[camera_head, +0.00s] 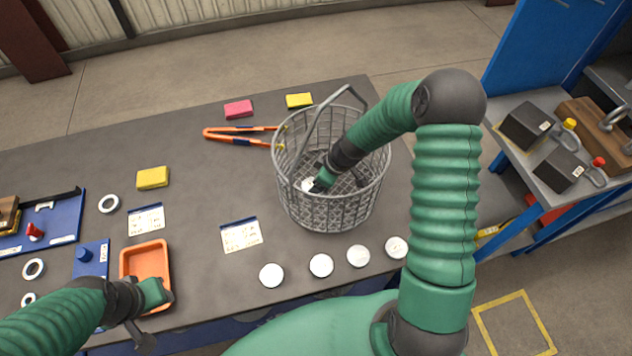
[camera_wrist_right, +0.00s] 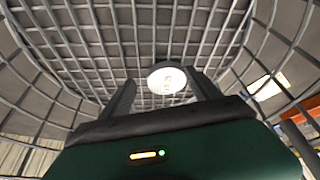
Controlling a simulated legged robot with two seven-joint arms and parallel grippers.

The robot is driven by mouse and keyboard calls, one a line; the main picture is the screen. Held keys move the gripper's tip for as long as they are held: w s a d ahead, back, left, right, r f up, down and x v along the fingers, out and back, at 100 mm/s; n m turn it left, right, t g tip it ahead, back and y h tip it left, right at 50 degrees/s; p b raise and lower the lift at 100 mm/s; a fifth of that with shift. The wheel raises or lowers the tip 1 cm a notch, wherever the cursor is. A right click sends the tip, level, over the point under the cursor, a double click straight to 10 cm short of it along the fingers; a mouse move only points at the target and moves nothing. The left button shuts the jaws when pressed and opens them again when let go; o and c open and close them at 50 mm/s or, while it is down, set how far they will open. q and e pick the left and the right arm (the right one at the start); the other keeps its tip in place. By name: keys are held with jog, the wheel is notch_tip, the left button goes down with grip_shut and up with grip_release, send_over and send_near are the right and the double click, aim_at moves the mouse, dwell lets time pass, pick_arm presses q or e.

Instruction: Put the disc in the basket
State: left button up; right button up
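A wire basket (camera_head: 335,205) with a raised handle stands on the dark table. My right gripper (camera_head: 318,186) reaches down inside it. A white disc (camera_head: 308,185) shows in the basket beside the gripper. In the right wrist view, the disc (camera_wrist_right: 168,78) lies against the basket's mesh floor (camera_wrist_right: 85,50), between and just beyond the fingers of my right gripper (camera_wrist_right: 163,84). The fingers are apart, with gaps to the disc. Several more white discs, one of them here (camera_head: 271,275), lie in a row along the front edge. My left gripper (camera_head: 162,296) is by the orange tray; its fingers are unclear.
The orange tray (camera_head: 147,260) stands at front left, near blue fixtures and white rings (camera_head: 109,204). Orange-handled pliers (camera_head: 235,134) lie behind the basket, near pink (camera_head: 238,109) and yellow sponges (camera_head: 299,100). A cart with dark blocks (camera_head: 526,126) stands at right.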

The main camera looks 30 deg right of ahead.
jog(key=shift+s+d+f, duration=0.15)
jog(key=shift+s+d, duration=0.05)
jog(key=shift+s, duration=0.05)
jog(key=shift+a, duration=0.15)
jog(key=shift+a, duration=0.15)
jog(key=shift+d+r, duration=0.2)
jog(key=shift+r, duration=0.2)
jog(key=v, duration=1.1)
jog(key=shift+r, duration=0.35)
